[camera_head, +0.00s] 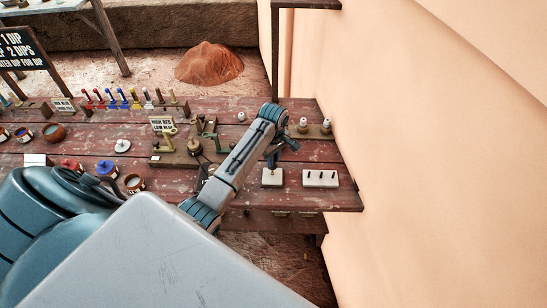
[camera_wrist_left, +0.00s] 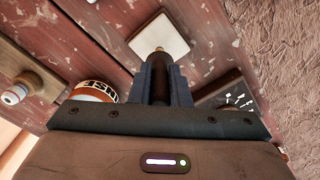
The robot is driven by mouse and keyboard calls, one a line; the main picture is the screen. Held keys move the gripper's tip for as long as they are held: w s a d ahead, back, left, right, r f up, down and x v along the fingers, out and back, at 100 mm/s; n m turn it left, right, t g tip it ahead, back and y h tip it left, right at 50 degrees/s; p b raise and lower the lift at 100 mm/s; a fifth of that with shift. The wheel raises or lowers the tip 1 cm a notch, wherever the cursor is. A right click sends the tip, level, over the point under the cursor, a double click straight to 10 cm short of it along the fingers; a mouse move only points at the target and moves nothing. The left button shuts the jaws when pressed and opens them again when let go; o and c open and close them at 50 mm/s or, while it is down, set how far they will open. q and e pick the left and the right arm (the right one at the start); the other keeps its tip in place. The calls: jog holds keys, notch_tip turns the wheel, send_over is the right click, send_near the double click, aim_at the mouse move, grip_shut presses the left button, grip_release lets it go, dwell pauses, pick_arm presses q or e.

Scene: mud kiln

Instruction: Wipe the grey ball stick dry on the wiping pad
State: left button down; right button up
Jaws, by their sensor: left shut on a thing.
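My left gripper (camera_head: 272,160) is above the right part of the plank table, pointing down over a pale square pad (camera_head: 271,178). In the left wrist view its fingers (camera_wrist_left: 159,82) are shut on a dark stick with a brass-coloured tip (camera_wrist_left: 158,58); I take it for the grey ball stick, though no grey ball shows clearly. The pad (camera_wrist_left: 150,28) lies just beyond the tip in that view. I cannot tell whether the tip touches it. My right gripper is not in view.
A pale block with dark holes (camera_head: 320,179) lies right of the pad. A cup lettered "NSE" (camera_wrist_left: 95,92) shows in the left wrist view. Wooden stands (camera_head: 195,150), paint pots (camera_head: 71,165) and coloured sticks (camera_head: 124,98) fill the table's left and middle. A wall (camera_head: 420,150) rises at right.

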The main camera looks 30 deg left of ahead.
pick_arm(q)
jog(key=shift+f, duration=0.4)
dwell(0.5)
jog(key=shift+a, duration=0.1)
jog(key=shift+s+a, duration=0.25)
jog(key=shift+a, duration=0.15)
jog(key=shift+w+d, duration=0.3)
jog(key=shift+d, duration=0.2)
jog(key=shift+w+d, duration=0.25)
jog(key=shift+d, duration=0.2)
jog(key=shift+s+a, duration=0.6)
jog(key=shift+a, duration=0.35)
jog(key=shift+w+d, duration=0.3)
jog(key=shift+d, duration=0.2)
jog(key=shift+w+d, duration=0.3)
jog(key=shift+d, duration=0.2)
dwell(0.9)
notch_tip(320, 180, up, 7)
dwell(1.1)
jog(key=shift+f, duration=0.1)
dwell(0.4)
